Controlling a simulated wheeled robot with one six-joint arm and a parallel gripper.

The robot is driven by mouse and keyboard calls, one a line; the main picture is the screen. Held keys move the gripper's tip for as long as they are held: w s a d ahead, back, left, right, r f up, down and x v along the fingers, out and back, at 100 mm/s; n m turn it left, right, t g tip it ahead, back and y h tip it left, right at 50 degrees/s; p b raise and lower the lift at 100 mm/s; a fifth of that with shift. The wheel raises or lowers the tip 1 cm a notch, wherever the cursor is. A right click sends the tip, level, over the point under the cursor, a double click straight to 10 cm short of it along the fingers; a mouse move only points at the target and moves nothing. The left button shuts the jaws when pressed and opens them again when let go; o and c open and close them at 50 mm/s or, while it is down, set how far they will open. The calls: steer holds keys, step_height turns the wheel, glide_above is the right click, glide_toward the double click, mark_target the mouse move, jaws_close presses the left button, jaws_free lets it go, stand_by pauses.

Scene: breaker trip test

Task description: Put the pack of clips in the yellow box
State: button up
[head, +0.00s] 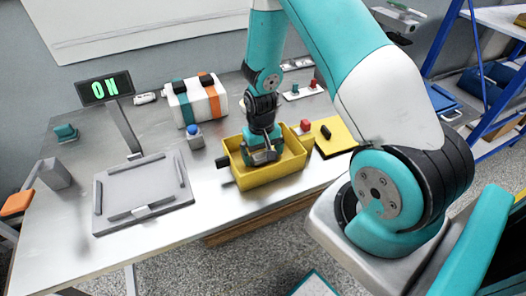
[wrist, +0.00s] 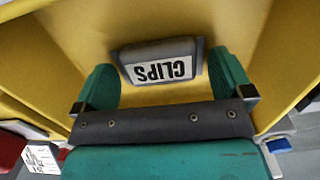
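The yellow box (head: 272,174) stands near the front edge of the metal table. My gripper (head: 262,157) points down into it, and in the wrist view its teal fingers (wrist: 165,82) are spread wide inside the yellow walls (wrist: 62,48). The pack of clips (wrist: 160,64), grey with a white "CLIPS" label, lies in the box between and just past the fingertips. It sits slightly tilted against the fingers, close to the left one, with a narrow gap at the right one. In the head view the gripper and the box walls hide the pack.
A grey tray (head: 113,218) lies to the left, below a display reading "ON" (head: 105,88). A blue-button block (head: 194,136) and a striped case (head: 196,100) stand behind the box. A yellow plate with a black item (head: 334,135) and a red-button block (head: 305,126) are to its right.

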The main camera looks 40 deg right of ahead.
mark_target(261, 153)
step_height(261, 153, up, 12)
steer(key=b, duration=0.1)
steer(key=s+a+r+n+t+y, duration=0.1)
steer(key=a+r+n, duration=0.2)
steer(key=a+r, duration=0.45)
steer(key=s+a+r+n+y, duration=0.1)
steer(key=s+a+r+n, duration=0.2)
steer(key=s+a+r, duration=0.2)
steer(key=s+a+r+n+y, duration=0.2)
steer(key=s+a+r+n, duration=0.2)
steer(key=s+a, duration=0.4)
steer(key=s+r, duration=0.1)
steer(key=s, duration=0.2)
steer(key=shift+s+a+r, duration=0.15)
steer(key=shift+s+r, duration=0.1)
steer(key=shift+s, duration=0.05)
